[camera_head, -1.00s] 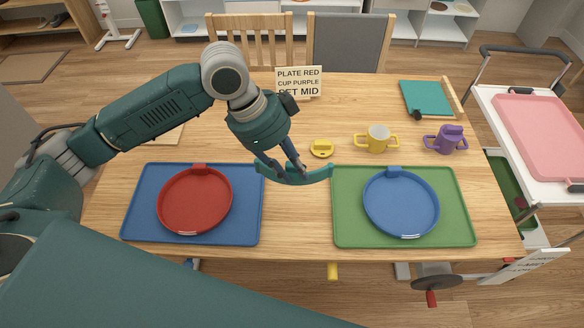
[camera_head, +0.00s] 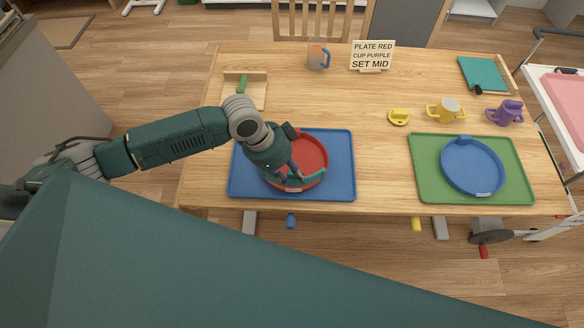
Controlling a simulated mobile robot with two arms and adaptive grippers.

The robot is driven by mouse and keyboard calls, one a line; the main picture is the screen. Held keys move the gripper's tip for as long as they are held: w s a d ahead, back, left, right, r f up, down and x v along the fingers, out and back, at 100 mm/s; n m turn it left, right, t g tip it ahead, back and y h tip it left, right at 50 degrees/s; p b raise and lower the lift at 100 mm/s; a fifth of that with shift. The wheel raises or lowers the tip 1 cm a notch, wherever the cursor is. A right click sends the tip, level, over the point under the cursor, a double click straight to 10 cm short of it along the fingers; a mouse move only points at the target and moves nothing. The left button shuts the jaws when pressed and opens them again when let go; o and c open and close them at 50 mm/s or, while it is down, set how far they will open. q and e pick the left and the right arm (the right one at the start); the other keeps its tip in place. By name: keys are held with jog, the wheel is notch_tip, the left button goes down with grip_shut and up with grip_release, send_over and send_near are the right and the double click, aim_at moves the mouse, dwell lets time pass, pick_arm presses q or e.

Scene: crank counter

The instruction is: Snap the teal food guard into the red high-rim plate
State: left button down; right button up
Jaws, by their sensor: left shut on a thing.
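The red high-rim plate (camera_head: 316,151) sits on the blue mat (camera_head: 343,187) at the near left of the table. My left gripper (camera_head: 293,179) is over the near-left part of the plate, shut on the teal curved food guard (camera_head: 314,183). The guard lies along the near rim of the plate in this view. I cannot tell whether it touches the rim or is held just above it. The gripper and wrist hide the plate's left side and part of the guard. My right gripper is not in view.
A blue plate (camera_head: 472,169) sits on a green mat (camera_head: 423,193) to the right. A yellow lid (camera_head: 398,117), a yellow cup (camera_head: 449,110) and a purple cup (camera_head: 507,113) stand behind it. A sign (camera_head: 372,56) and a clear cup (camera_head: 317,57) stand at the back. The table's middle is clear.

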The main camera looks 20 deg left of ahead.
aim_at(290, 179)
pick_arm(q)
jog(key=shift+w+d, duration=0.1)
jog(key=shift+d, duration=0.05)
jog(key=shift+r+p, duration=0.1)
jog(key=shift+p, duration=0.25)
jog(key=shift+f+b, duration=0.4)
jog(key=shift+f, duration=0.35)
notch_tip(290, 179, down, 2)
jog(key=shift+f+b, duration=0.2)
jog(key=shift+b, duration=0.4)
jog(key=shift+f, duration=0.3)
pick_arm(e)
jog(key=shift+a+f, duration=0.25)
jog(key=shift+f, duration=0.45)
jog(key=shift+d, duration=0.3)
pick_arm(q)
jog(key=shift+r, duration=0.1)
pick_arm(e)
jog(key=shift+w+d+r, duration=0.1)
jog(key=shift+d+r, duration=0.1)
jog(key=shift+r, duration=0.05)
